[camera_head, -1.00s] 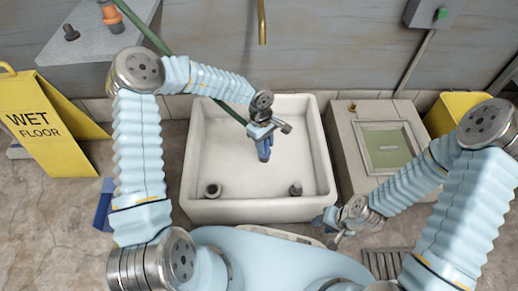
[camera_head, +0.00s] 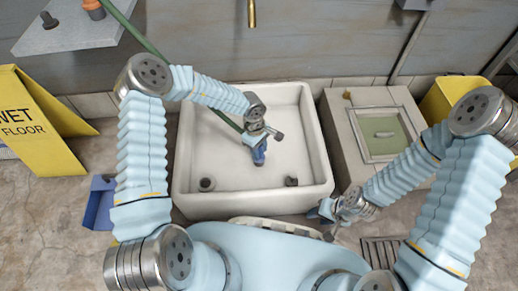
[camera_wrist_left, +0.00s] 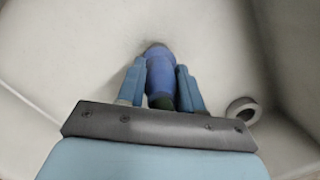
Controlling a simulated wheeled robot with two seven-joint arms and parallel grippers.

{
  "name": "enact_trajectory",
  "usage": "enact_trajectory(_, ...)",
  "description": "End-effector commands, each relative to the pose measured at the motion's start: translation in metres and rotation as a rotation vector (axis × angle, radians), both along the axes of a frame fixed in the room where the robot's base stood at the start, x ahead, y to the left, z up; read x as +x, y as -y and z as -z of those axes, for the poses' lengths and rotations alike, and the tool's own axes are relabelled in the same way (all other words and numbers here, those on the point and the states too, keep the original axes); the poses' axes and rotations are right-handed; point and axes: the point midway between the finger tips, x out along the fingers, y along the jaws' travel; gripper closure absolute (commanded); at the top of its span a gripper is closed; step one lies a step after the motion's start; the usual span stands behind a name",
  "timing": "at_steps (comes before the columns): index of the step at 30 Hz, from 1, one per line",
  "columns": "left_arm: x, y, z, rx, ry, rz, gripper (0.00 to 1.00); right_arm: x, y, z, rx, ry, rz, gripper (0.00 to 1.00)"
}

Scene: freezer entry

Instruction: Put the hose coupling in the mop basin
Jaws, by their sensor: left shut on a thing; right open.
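The blue hose coupling (camera_wrist_left: 159,76) is between the fingers of my left gripper (camera_head: 258,146), which is shut on it. In the left wrist view it has a brownish end and a dark green part near the palm. In the head view the coupling points down inside the white mop basin (camera_head: 325,150), above its floor or touching it; I cannot tell which. A green hose (camera_head: 142,38) runs from the upper left down behind my left arm. My right gripper (camera_head: 333,222) is open and empty, just outside the basin's front right corner.
A dark ring (camera_head: 207,184) and a small dark piece (camera_head: 291,181) are on the basin floor. A grey freezer-like box (camera_head: 350,140) and a yellow bin (camera_head: 455,97) stand right. A yellow wet-floor sign (camera_head: 40,125) and a blue container (camera_head: 98,205) stand left.

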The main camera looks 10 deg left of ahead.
Motion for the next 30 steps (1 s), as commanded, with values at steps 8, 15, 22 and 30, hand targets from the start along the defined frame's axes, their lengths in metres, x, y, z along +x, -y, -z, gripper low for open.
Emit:
enact_trajectory(8,0.0,0.0,0.001,0.0,-0.001,0.0,0.39,0.0,0.0,0.0,0.0,0.0,0.0,0.57)
enact_trajectory(15,0.0,0.0,-0.001,0.0,0.0,0.0,0.39,0.0,0.0,0.001,0.0,0.0,0.0,0.57)
enact_trajectory(22,0.003,-0.005,-0.042,-0.001,0.002,-0.001,0.39,-0.001,0.0,-0.015,0.0,-0.002,-0.002,0.57)
enact_trajectory(30,0.007,-0.013,-0.1,-0.001,-0.001,-0.002,0.39,-0.002,0.0,-0.033,0.001,-0.007,-0.005,0.57)
